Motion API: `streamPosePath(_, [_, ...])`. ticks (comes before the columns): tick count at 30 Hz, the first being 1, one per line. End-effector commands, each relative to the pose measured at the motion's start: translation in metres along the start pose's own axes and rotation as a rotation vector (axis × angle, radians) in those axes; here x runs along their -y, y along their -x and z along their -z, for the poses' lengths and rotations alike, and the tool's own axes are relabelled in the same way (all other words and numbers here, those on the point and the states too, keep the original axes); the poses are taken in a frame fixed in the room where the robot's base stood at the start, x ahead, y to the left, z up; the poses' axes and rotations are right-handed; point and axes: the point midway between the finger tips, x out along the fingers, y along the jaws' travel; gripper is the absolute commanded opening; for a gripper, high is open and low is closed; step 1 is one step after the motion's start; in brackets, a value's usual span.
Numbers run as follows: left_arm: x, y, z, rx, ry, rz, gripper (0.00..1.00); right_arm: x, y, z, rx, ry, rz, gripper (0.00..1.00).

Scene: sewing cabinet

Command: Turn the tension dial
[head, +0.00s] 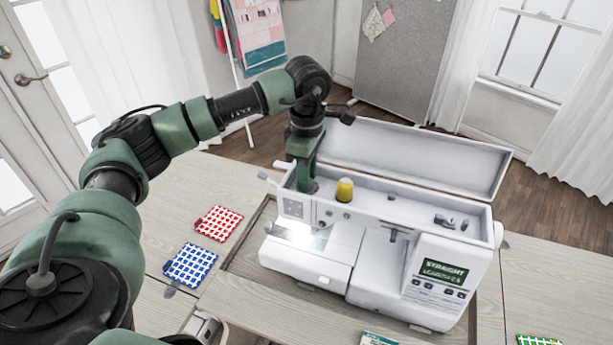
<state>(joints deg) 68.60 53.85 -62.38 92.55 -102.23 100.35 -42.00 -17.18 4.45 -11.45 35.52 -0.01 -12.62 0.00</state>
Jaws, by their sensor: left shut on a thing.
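The white sewing machine (375,235) stands in the cabinet top with its long top lid open toward the back. My left gripper (307,185) points down into the left end of the open top, left of a yellow thread spool (345,190). It is shut on a small part there, which I take to be the tension dial. The dial itself is hidden by the fingers and the machine's front edge. My right gripper is out of view.
A red checked cloth (219,223) and a blue checked one (190,265) lie left of the machine. A green checked piece (538,340) lies at the lower right. The raised lid (415,155) stands close behind my gripper. The tabletop (550,285) at right is mostly clear.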

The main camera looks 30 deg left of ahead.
Motion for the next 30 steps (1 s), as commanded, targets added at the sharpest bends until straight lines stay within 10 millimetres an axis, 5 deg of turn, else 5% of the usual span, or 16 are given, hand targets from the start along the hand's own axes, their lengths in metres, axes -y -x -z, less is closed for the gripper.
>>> streamPosePath(8, [0.000,0.000,-0.002,0.003,-0.002,0.000,0.00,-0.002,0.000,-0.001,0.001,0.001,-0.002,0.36])
streamPosePath(9, [0.000,0.000,-0.002,0.003,-0.002,0.001,0.30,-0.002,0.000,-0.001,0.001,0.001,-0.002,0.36])
streamPosePath(10, [0.000,0.000,-0.002,0.003,-0.002,0.001,0.34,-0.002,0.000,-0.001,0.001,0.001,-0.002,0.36])
streamPosePath(21, [0.000,0.004,-0.001,0.002,0.000,-0.001,0.34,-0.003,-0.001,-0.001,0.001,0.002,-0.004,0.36])
streamPosePath(30, [-0.001,0.051,-0.002,0.003,-0.001,-0.003,0.34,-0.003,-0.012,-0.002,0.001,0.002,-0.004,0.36])
